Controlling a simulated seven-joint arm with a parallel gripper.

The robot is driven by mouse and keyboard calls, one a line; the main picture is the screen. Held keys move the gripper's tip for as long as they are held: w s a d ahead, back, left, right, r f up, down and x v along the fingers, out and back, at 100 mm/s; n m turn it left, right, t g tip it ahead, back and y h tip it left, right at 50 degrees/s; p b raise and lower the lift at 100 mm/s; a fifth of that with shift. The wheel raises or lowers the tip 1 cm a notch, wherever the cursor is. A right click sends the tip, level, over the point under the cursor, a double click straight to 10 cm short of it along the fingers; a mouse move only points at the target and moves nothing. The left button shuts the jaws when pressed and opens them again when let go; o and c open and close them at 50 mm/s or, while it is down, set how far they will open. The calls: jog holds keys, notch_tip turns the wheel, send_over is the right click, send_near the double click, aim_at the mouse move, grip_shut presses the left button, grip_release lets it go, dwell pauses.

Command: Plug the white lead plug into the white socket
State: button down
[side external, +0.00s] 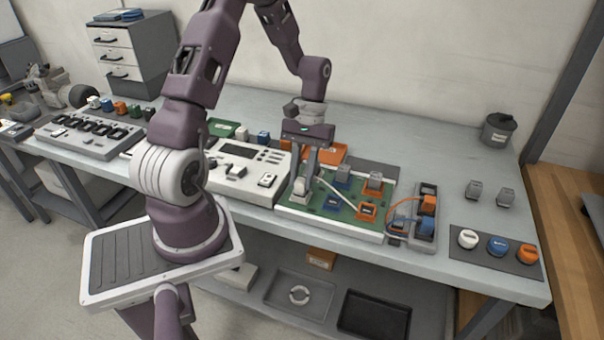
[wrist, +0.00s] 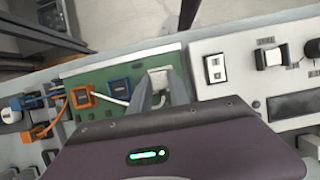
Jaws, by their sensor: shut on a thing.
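My gripper (side external: 301,187) is shut on the white lead plug (side external: 299,182), fingers pointing down over the near left corner of the green board (side external: 318,212). In the wrist view the fingertips (wrist: 158,92) meet at a white block (wrist: 159,73), where plug and socket are hard to tell apart. The white socket (side external: 297,199) shows as a pale base right below the plug. Whether the plug is seated in it I cannot tell. The white lead (side external: 337,193) curves away to the right across the board; part of it shows in the wrist view (wrist: 110,98).
A blue socket (side external: 332,203) and an orange socket (side external: 367,211) sit to the right on the board. A grey tray (side external: 425,191) with blue and orange plugs and leads stands beside it. A white control unit (side external: 247,180) borders the board on the left.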

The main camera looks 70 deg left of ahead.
jog(key=shift+f, duration=0.25)
jog(key=c, duration=0.8)
grip_release()
notch_tip(320, 180, up, 7)
jog(key=shift+r, duration=0.1)
jog(key=shift+d+r, duration=0.15)
jog(key=shift+r, duration=0.05)
jog(key=s+d+r+m+t+y, duration=0.2)
jog(key=d+r+m+t+y, duration=0.15)
jog(key=d+r, duration=0.55)
jog(key=s+d+r+m+t, duration=0.1)
jog(key=s+d+r, duration=0.1)
jog(key=s, duration=0.1)
jog(key=s+d+r+m+t, duration=0.2)
jog(key=s, duration=0.1)
jog(key=s+d+r+m+t, duration=0.2)
jog(key=s+d, duration=0.1)
jog(key=shift+s+r+m, duration=0.15)
jog(key=shift+m, duration=0.1)
